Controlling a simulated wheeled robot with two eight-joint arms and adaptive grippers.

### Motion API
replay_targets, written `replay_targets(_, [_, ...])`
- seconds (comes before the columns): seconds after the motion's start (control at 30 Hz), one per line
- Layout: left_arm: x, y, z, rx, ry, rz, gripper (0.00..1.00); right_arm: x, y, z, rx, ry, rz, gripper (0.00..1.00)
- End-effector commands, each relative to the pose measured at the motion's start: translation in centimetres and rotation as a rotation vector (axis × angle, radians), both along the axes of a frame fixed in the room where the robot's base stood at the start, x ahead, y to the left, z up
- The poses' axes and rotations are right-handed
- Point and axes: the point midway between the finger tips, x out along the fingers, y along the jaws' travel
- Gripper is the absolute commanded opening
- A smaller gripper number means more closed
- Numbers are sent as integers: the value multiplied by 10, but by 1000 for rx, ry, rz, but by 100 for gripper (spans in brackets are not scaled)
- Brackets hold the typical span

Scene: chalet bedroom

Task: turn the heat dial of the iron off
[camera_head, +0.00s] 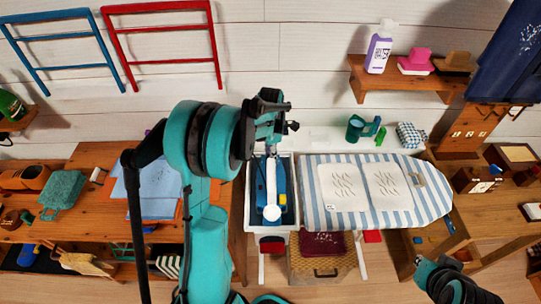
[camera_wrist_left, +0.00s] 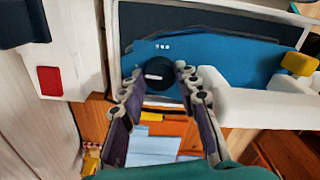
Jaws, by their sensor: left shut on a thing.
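The iron (camera_head: 281,182) is blue with white and yellow parts and sits in a white tray (camera_head: 252,215) at the left end of the ironing board. In the left wrist view its blue body (camera_wrist_left: 215,58) carries a round black heat dial (camera_wrist_left: 160,85) with a white pointer bar and small white marks above it. My left gripper (camera_head: 270,140) is over the back of the iron. In the left wrist view its fingers (camera_wrist_left: 157,82) are shut on the dial, one on each side. My right gripper (camera_head: 424,268) is low at the right, small and apart from the iron; its fingers are unclear.
The striped ironing board (camera_head: 435,195) extends right of the tray. A green watering can (camera_head: 355,127) and a checked cloth (camera_head: 409,134) stand behind it. A wooden table with folded blue cloth (camera_head: 155,190) is at the left. A wicker basket (camera_head: 322,265) stands below the board.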

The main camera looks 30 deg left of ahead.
Motion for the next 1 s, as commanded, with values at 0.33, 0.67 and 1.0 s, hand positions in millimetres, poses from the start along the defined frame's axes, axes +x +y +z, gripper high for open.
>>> replay_targets(0.33, [0, 0, 0, 0, -1, 90, 3, 0, 0, 0, 0, 0, 0, 0])
replay_targets(0.67, [0, 0, 0, 0, -1, 97, 3, 0, 0, 0, 0, 0, 0, 0])
replay_targets(1.0, [0, 0, 0, 0, -1, 96, 40, 0, 0, 0, 0, 0, 0, 0])
